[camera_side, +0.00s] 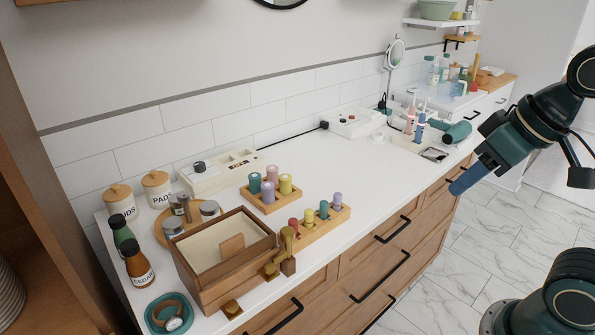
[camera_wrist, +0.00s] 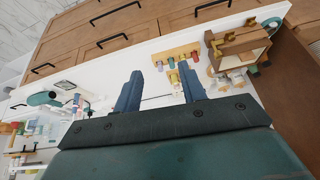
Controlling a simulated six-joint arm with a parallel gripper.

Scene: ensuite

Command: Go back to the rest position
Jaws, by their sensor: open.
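My gripper (camera_side: 469,178) is at the right of the side view, raised in front of the counter and clear of everything on it. In the wrist view my gripper (camera_wrist: 159,92) shows two blue fingers spread apart with nothing between them. It is open and empty.
Wooden drawers (camera_side: 385,250) with black handles are below. Open floor (camera_side: 500,240) lies in front.

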